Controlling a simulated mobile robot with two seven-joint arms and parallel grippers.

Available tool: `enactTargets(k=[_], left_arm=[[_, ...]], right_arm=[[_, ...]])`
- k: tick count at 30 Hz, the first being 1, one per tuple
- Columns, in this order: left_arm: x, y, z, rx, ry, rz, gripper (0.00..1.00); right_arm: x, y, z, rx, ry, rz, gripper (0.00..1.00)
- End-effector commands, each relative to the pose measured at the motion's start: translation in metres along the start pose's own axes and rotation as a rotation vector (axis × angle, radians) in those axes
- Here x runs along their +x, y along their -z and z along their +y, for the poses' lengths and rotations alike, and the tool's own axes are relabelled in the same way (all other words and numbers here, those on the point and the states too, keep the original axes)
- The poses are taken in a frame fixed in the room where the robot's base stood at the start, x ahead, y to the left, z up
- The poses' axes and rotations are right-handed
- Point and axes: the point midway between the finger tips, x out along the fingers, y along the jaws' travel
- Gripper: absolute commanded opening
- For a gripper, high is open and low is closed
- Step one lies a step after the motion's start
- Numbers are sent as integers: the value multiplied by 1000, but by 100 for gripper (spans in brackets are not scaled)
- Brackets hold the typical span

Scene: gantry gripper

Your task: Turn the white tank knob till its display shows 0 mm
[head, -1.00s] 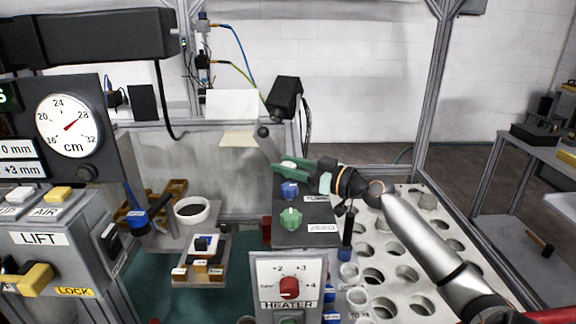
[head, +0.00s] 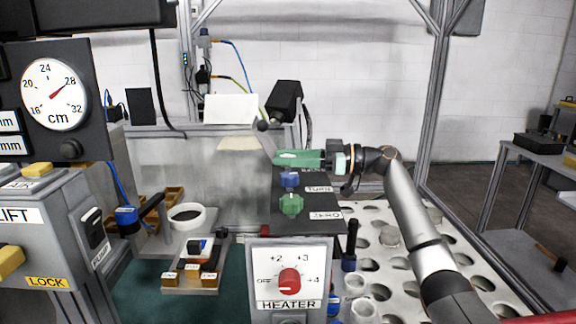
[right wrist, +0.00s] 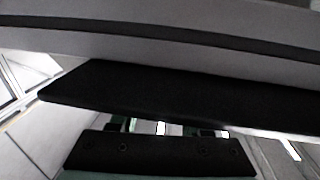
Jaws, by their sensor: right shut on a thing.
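My right gripper (head: 288,158), with green fingers, reaches in from the right over the far end of the black knob panel (head: 275,222). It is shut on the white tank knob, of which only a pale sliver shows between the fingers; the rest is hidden. A blue knob (head: 289,179) and a green knob (head: 291,203) stand nearer on the same panel. The two white displays (head: 9,133) at the left edge are cut off, so only "mm" reads and the numbers are out of view. My left gripper is not in view.
A heater box (head: 290,262) with a red knob stands in front of the panel. A round cm gauge (head: 53,95) is at left. A white bowl (head: 187,216) and a small block stand (head: 192,280) are left of the panel. A holed white rack (head: 400,270) lies right, under my arm.

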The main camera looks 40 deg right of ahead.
Motion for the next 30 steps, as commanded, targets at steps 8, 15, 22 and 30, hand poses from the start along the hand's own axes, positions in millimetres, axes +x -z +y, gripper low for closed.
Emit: enactTargets(k=[8,15,22,30], left_arm=[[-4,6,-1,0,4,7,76],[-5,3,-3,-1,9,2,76],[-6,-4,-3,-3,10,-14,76],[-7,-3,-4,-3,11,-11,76]], right_arm=[[0,3,0,4,166,5,0],[0,2,0,2,265,3,0],[0,1,0,2,328,1,0],[0,0,0,2,365,-3,0]])
